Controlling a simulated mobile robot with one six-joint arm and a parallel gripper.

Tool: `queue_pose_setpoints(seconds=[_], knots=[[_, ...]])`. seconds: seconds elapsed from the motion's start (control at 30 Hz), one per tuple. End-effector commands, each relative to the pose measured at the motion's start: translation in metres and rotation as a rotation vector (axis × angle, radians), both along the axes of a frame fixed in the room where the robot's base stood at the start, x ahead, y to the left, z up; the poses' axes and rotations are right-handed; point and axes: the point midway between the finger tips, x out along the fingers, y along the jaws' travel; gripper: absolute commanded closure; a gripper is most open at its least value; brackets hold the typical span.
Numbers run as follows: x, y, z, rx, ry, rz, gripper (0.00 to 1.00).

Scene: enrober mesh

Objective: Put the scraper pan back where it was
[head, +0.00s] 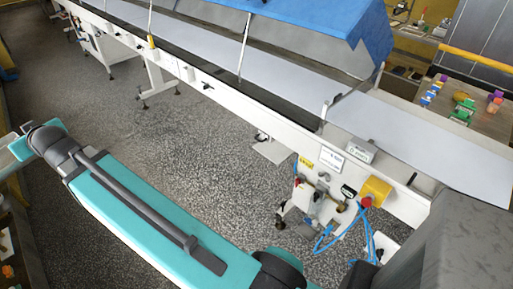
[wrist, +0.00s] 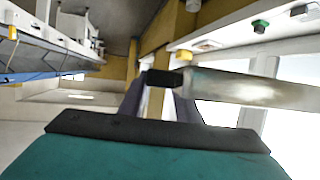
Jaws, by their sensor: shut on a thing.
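In the wrist view, the scraper pan (wrist: 245,88) shows as a long, shiny metal body with a short black handle at its left end. My gripper (wrist: 160,84) is shut on that handle, with one dark finger on each side. The metal body reaches out to the right, past the picture's edge, so its far end is hidden. My gripper and the pan are not in the head view.
In the head view, a long white conveyor (head: 400,130) runs diagonally, with a blue cover (head: 310,18) above it. A yellow box with a red button (head: 376,190) and blue hoses are on its near side. A flat grey plate (head: 271,150) sits low under the frame.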

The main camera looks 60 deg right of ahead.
Motion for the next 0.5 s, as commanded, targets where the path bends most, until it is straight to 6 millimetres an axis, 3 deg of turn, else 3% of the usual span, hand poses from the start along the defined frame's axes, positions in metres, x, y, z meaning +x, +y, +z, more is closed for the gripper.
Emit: queue_pose_setpoints(seconds=[0.03, 0.5], knots=[[0.000, 0.000, -0.014, 0.001, -0.002, 0.000, 1.00], [0.000, -0.001, -0.083, 0.002, -0.002, -0.002, 1.00]])
